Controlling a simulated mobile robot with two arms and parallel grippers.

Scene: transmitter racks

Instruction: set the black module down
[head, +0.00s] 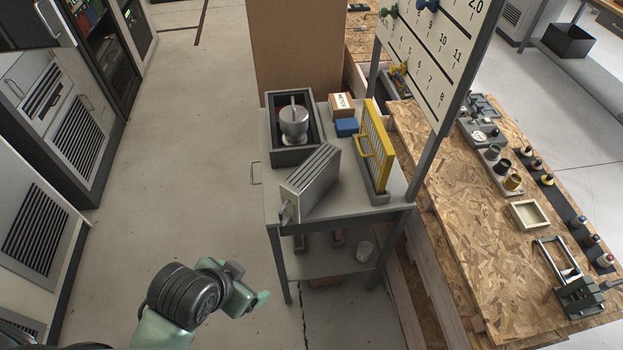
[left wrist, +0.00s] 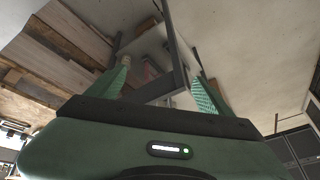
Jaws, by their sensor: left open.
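My left gripper (head: 251,284) is open and empty, low in front of the cart's near left corner. In the left wrist view its two green fingers (left wrist: 162,84) stand wide apart with nothing between them. A grey slotted module (head: 312,181) with a handle at its near end rests at an angle on the cart top (head: 345,201), its near end by the front edge. The gripper is apart from it. I cannot make out a module that is clearly black. My right gripper is in neither view.
The cart also holds a dark tray (head: 293,155) with a silver part, a yellow framed panel (head: 376,147), a blue box (head: 346,127) and a small carton (head: 342,106). A chipboard bench (head: 470,220) stands right. Racks (head: 75,120) line the left, with clear floor between.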

